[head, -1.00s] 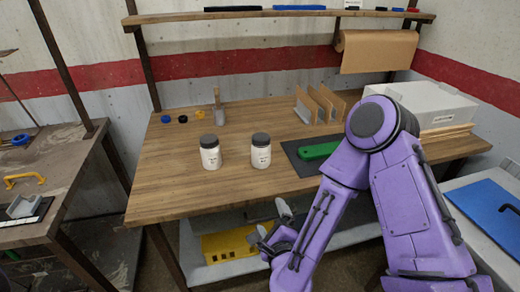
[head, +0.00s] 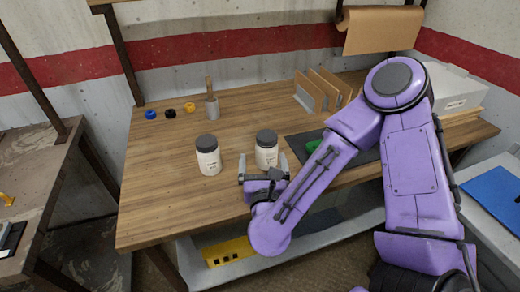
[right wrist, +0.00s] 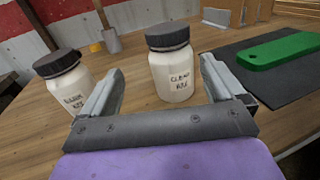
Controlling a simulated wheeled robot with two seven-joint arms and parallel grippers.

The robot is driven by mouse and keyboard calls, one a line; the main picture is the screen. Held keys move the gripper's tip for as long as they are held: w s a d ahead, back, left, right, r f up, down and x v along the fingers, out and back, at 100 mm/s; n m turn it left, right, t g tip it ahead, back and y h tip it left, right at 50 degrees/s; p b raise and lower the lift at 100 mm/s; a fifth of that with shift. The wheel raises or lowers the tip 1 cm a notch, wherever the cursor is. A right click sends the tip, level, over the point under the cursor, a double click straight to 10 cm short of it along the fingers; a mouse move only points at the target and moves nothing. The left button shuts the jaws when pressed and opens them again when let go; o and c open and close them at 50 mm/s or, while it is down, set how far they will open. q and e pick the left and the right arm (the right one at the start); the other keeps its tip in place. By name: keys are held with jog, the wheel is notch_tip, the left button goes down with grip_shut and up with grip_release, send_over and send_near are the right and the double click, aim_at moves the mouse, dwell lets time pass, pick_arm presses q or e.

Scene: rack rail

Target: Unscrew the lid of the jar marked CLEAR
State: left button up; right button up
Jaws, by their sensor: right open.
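A white jar with a dark lid (head: 267,147) stands upright on the wooden table. In the right wrist view its label seems to read CLEAR and a second word, and this jar (right wrist: 175,75) stands just beyond the space between my fingers. A second white jar with a dark lid (head: 208,158) stands to its left; its label (right wrist: 68,92) is too blurred to read surely. Both lids sit on their jars. My right gripper (head: 263,163) is open and empty, at the table's front side, close before the CLEAR jar. My left gripper is not in view.
A green tool (right wrist: 283,50) lies on a dark mat (right wrist: 265,83) to the right. Upright boards (head: 322,88) are at the back right.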

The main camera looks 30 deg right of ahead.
aim_at(266, 138)
jog(key=shift+w+d+f+b, duration=0.25)
jog(key=shift+w+d+b, duration=0.05)
jog(key=shift+d+b, duration=0.25)
jog(key=shift+w+d+r+p, duration=0.45)
jog(key=shift+w+r+p, duration=0.05)
jog(key=shift+p, duration=0.45)
jog(key=p+x, duration=0.1)
jog(key=x, duration=0.2)
jog(key=p+x, duration=0.2)
jog(key=x, duration=0.1)
jog(key=shift+s+d+r, duration=0.2)
jog(key=shift+d+r, duration=0.05)
jog(key=shift+d, duration=0.1)
jog(key=shift+w+f, duration=0.15)
jog(key=shift+w, duration=0.1)
jog(key=c, duration=1.3)
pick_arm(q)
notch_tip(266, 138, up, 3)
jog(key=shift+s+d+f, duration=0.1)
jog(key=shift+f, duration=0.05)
